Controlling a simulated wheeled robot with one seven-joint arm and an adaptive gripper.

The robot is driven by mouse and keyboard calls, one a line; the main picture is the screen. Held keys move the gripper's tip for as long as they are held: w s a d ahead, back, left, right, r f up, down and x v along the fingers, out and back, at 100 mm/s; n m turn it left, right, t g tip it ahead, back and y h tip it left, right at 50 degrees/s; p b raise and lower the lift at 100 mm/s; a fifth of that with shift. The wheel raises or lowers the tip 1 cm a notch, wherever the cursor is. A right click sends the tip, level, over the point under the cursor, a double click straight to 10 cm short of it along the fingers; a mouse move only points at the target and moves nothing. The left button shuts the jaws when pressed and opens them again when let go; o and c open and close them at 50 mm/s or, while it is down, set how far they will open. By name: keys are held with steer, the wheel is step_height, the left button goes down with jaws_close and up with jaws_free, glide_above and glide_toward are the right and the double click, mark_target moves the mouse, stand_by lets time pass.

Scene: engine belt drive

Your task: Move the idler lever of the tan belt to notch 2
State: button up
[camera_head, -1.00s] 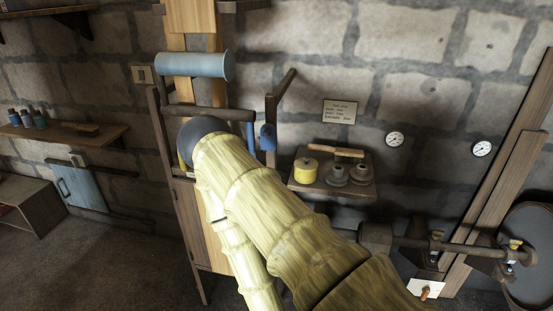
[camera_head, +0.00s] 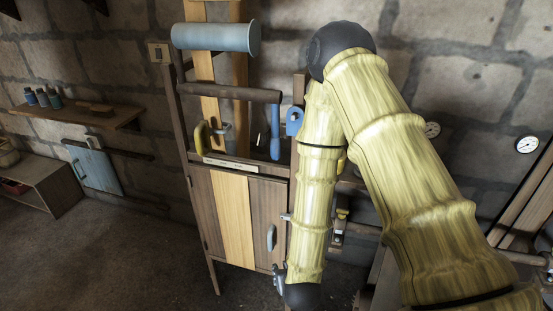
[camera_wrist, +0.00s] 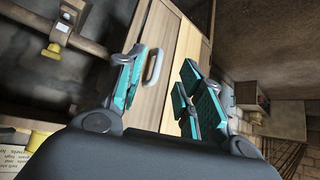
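A tan belt (camera_head: 206,103) runs down behind a light blue roller (camera_head: 215,37) on the wooden stand. Below the roller is a dark bar (camera_head: 230,92). A blue-handled lever (camera_head: 275,140) hangs at its right end, and a yellow curved handle (camera_head: 200,138) stands at the left. I cannot tell which of these is the idler lever, and no notch numbers are legible. My gripper (camera_wrist: 163,84) is open and empty in the wrist view, its teal fingers apart before a wooden cabinet. In the head view my arm hangs down right of the stand, with the gripper low and mostly hidden.
The cabinet (camera_head: 235,215) below has a grey door handle (camera_head: 271,238), which also shows between my fingers in the wrist view (camera_wrist: 154,68). A blue part (camera_head: 293,121) sits beside my arm. A shelf (camera_head: 75,117) is at the left. The floor in front is clear.

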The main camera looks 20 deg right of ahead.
steer(key=w+r+m+t+h+b, duration=0.1)
steer(key=w+r+t+h+b, duration=0.3)
steer(key=w+r, duration=0.75)
steer(key=m+t+h, duration=0.2)
steer(key=t, duration=0.2)
glide_toward(275, 154)
steer(key=p+x, duration=0.1)
steer(key=x, duration=1)
steer(key=shift+w+d+p, duration=0.15)
steer(key=shift+w+p, duration=0.15)
jaws_close()
